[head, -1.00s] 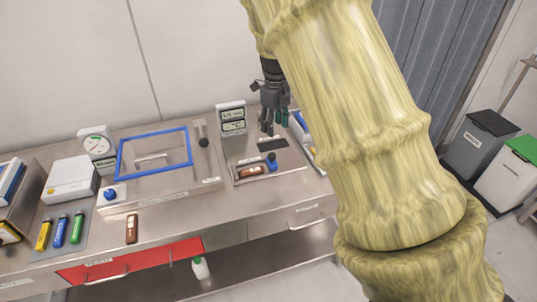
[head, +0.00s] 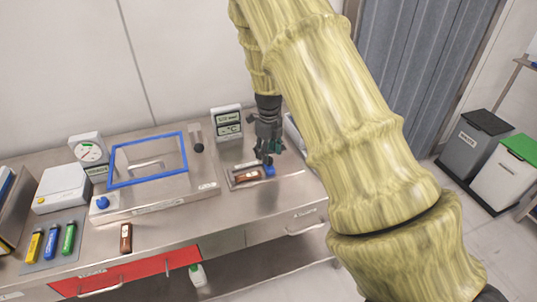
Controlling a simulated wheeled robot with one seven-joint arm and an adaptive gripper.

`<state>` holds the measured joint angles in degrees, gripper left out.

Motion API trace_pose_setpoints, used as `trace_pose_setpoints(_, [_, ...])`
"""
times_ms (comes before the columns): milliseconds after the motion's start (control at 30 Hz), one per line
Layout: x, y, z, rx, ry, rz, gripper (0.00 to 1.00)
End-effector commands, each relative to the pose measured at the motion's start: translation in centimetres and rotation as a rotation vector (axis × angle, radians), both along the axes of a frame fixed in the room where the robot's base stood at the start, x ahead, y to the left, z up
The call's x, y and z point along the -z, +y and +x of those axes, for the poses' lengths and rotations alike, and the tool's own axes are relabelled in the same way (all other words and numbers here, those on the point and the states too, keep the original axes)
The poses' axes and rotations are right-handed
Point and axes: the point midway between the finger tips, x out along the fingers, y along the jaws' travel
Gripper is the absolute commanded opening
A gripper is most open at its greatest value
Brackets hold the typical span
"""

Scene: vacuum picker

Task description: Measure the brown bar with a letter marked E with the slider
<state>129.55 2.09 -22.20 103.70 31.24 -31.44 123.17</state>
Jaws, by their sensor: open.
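My gripper (head: 268,157) hangs open over the small measuring station at the right of the bench, close above or beside the blue knob (head: 269,170) of the slider. I cannot tell whether the fingers touch it. A brown bar (head: 247,177) lies on the station's plate, just left of the knob; its letter is too small to read. A second brown bar (head: 126,238) with a pale label lies near the bench's front edge, its letter also unreadable. A small display (head: 228,122) with two readouts stands behind the station.
A blue-framed box (head: 148,160) with a blue knob (head: 102,203) fills the middle of the bench. Yellow, blue and green bars (head: 52,243) lie at the left, before a white device (head: 62,187) and a dial gauge (head: 88,150). Bare bench lies before the station.

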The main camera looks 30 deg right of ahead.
Motion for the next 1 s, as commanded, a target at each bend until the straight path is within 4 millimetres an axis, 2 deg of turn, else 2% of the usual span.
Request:
trace_pose_setpoints(300, [2.5,0.1,0.1,-0.002,0.0,0.0,0.5])
trace_pose_setpoints(633, [2.7,0.1,0.1,-0.002,-0.001,-0.001,0.5])
trace_pose_setpoints(900, [2.7,0.1,0.1,-0.002,-0.001,-0.001,0.0])
trace_pose_setpoints(1000, [2.7,0.1,0.1,-0.002,-0.001,-0.001,0.0])
